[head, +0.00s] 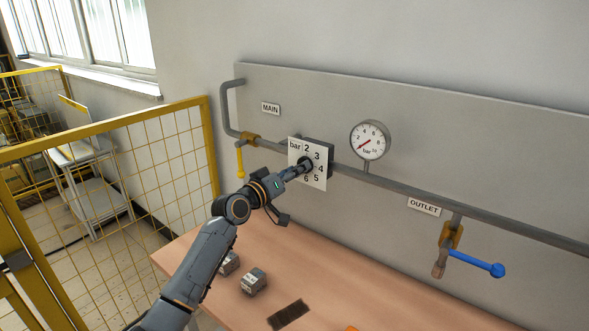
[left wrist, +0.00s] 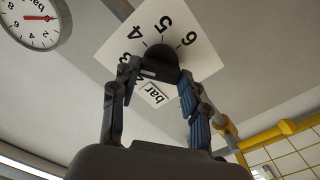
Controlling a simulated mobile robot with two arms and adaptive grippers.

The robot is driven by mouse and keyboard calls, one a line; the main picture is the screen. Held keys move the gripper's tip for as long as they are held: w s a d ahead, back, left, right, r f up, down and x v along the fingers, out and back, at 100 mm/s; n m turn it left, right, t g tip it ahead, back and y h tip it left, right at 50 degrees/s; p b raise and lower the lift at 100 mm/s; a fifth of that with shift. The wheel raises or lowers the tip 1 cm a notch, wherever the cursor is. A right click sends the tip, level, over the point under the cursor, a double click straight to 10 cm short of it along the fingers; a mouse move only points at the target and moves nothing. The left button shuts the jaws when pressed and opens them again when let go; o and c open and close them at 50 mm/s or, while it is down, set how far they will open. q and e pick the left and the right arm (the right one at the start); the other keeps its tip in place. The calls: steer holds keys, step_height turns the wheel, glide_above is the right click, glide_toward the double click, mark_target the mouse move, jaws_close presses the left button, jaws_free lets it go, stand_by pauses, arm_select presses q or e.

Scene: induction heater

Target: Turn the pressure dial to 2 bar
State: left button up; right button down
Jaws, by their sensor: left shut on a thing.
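The pressure dial is a square white plate (head: 318,145) on the wall panel, marked "bar" with figures 2 to 6 showing. Its black round knob (head: 307,161) is partly covered by my left gripper (head: 302,167). In the left wrist view the plate (left wrist: 207,58) appears turned over, and my left gripper (left wrist: 160,76) has its two fingers on either side of the knob (left wrist: 160,58), shut on it. I cannot tell which figure the knob points to. The round gauge (head: 370,140) has a red needle pointing to the lower left. My right gripper is not in view.
A grey pipe (head: 400,186) crosses the panel, with a yellow-handled MAIN valve (head: 240,160) and a blue-handled OUTLET valve (head: 478,262). Below, small grey blocks (head: 254,282) and a dark pad (head: 288,314) lie on the table (head: 345,290). A yellow mesh fence (head: 120,180) stands at left.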

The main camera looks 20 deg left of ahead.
arm_select(q)
steer(key=shift+n+p, duration=2.3)
steer(key=shift+n, duration=3.3)
steer(key=shift+f, duration=0.1)
steer(key=o, duration=1.2)
steer(key=shift+c, duration=0.2)
steer(key=shift+s+a, duration=0.1)
steer(key=v, duration=1.1)
steer(key=shift+s+a, duration=0.15)
steer(key=shift+s, duration=0.25)
